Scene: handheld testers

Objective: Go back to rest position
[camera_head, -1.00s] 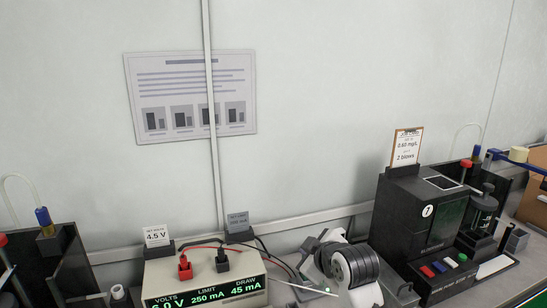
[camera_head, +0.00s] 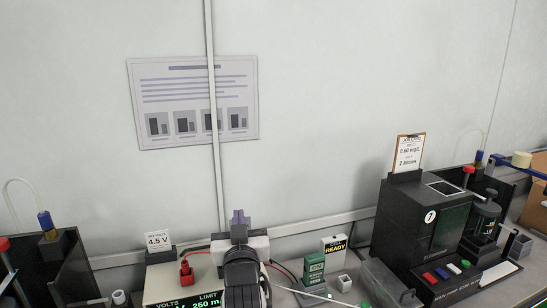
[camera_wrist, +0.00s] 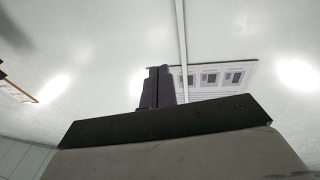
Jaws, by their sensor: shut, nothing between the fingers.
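My gripper (camera_head: 238,217) stands in front of the power supply (camera_head: 168,285) in the head view, pointing up and toward the wall. Its two dark fingers are together with nothing between them. In the wrist view my gripper (camera_wrist: 157,85) shows the same closed fingers against the wall and the poster. My arm hides the middle and right part of the power supply, including part of its display.
A black tester (camera_head: 423,230) marked 7 stands at right with a clipboard above it. A dark stand (camera_head: 50,262) is at left. The wall poster (camera_head: 193,100) hangs above.

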